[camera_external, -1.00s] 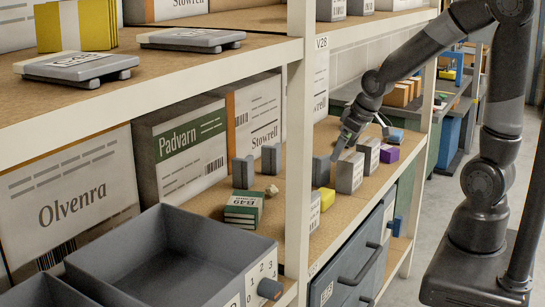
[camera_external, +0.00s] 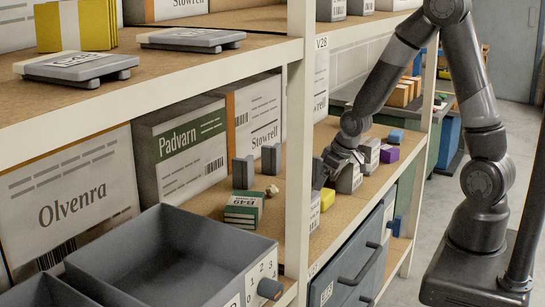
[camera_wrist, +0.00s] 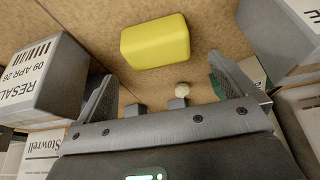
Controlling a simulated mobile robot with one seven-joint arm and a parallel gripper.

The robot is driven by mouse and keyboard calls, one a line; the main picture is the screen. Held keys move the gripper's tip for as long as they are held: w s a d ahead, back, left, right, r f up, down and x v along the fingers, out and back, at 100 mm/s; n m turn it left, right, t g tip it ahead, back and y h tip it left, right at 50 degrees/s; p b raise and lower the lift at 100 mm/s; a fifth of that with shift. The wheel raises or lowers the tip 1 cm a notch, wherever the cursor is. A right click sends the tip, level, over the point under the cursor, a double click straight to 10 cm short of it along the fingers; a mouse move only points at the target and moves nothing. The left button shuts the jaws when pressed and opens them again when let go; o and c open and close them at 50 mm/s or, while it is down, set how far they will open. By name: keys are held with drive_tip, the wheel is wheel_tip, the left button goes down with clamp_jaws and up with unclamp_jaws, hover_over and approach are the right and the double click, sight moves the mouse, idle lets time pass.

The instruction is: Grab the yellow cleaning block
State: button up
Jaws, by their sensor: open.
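The yellow cleaning block (camera_wrist: 156,41) lies on the brown shelf board, in the upper middle of the wrist view. In the external view its yellow side (camera_external: 327,199) shows low on the middle shelf, just right of the white rack post. My gripper (camera_wrist: 167,87) is open and empty, its two fingers spread on either side of the view below the block. The block lies ahead of the fingertips and apart from them. In the external view my gripper (camera_external: 336,168) is over the shelf, slightly above and beyond the block.
A grey labelled box (camera_wrist: 45,78) stands left of the block, and another grey box (camera_wrist: 285,38) stands to its right, both close to my fingers. A small pale lump (camera_wrist: 183,89) lies on the board. A purple block (camera_external: 389,154) sits farther along the shelf. The rack post (camera_external: 299,150) stands nearby.

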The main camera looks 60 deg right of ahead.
sight(323, 193)
drive_tip(key=x, duration=0.4)
drive_tip(key=shift+s+f, duration=0.15)
drive_tip(key=shift+s, duration=0.15)
drive_tip(key=shift+w+f, duration=0.25)
drive_tip(key=shift+f, duration=0.35)
drive_tip(key=shift+c, duration=0.4)
drive_tip(key=c, duration=1)
